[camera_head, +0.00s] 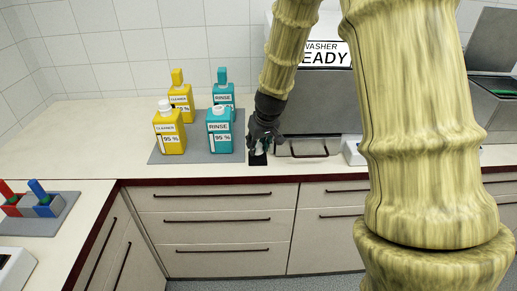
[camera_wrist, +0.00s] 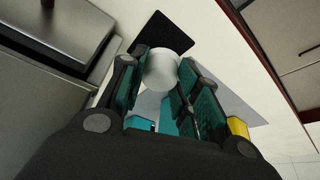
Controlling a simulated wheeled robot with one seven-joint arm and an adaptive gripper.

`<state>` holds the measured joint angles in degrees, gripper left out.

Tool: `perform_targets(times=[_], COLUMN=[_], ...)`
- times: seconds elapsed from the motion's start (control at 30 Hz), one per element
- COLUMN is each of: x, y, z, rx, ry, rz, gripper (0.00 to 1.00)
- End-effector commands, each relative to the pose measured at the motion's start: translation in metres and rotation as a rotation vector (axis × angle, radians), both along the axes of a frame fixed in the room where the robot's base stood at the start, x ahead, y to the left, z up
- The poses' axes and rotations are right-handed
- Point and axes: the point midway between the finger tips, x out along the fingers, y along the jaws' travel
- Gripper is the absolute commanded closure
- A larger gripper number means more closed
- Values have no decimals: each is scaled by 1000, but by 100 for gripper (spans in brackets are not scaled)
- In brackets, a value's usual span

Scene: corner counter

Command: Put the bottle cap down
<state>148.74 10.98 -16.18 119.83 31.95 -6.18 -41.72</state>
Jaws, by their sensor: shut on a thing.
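My gripper (camera_head: 263,142) is low over the counter, right of the bottles. In the wrist view its fingers are closed around a white rounded thing, which looks like the bottle cap (camera_wrist: 161,69). In the head view the cap is hidden by the fingers. A small black pad (camera_head: 258,160) lies on the counter just below the gripper; it also shows past the cap in the wrist view (camera_wrist: 167,30). I cannot tell whether the cap touches it.
Yellow cleaner bottles (camera_head: 170,134) and teal rinse bottles (camera_head: 219,133) stand on a grey mat (camera_head: 200,156) left of my gripper. The washer (camera_head: 320,119) is close behind and right. Red and blue items (camera_head: 40,193) sit on the left counter. The counter's front edge is near.

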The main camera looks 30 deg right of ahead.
Motion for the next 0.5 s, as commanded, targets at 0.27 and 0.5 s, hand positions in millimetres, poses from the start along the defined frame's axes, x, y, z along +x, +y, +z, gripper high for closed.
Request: perform_targets(times=[0.27, 0.5], x=[11, 10], y=[-10, -9], z=[-4, -34], rx=[1, 2], ry=[1, 1], rz=[-1, -2], gripper=[77, 77])
